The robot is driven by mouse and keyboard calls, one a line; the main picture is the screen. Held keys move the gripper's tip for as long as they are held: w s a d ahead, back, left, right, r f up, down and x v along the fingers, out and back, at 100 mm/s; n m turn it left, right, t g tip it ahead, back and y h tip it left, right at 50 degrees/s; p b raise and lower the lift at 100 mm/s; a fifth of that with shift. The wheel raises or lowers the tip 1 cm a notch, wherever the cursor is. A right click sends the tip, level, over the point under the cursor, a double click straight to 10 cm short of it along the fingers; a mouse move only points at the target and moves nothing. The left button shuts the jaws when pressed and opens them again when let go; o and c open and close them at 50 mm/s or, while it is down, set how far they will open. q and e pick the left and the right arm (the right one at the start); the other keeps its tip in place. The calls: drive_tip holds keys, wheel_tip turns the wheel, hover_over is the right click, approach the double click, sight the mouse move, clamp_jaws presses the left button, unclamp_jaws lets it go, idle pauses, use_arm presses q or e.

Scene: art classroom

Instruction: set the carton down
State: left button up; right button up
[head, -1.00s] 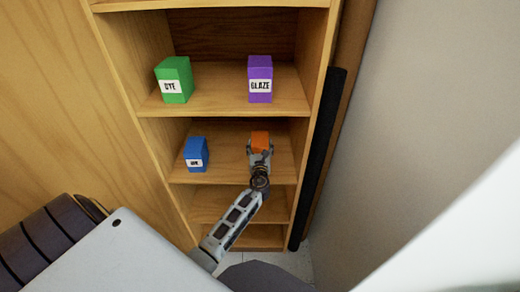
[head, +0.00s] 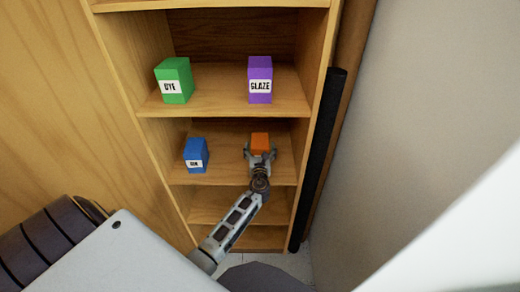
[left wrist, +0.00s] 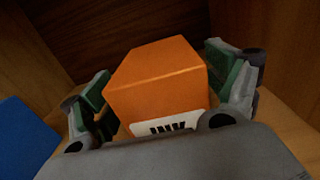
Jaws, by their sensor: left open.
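The orange carton (head: 260,140) stands on the shelf board below the green and purple cartons, to the right of a blue carton. In the left wrist view the orange carton (left wrist: 160,80) is large and upright, with part of a white label showing. My left gripper (head: 260,152) is open around it. Its fingers (left wrist: 165,90) stand on both sides of the carton, with a gap at least on the right. The carton's lower part is hidden by the gripper. My right gripper is not in view.
A blue carton (head: 195,155) stands left on the same shelf board; it also shows in the left wrist view (left wrist: 22,138). A green carton (head: 174,80) and a purple carton (head: 260,80) stand one board up. The shelf's side walls (head: 305,130) bound the space.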

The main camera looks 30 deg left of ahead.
use_arm(q)
drive_tip(key=shift+r, duration=0.1)
drive_tip(key=v, duration=1.2)
idle(0.4)
drive_tip(key=shift+s, duration=0.1)
idle(0.8)
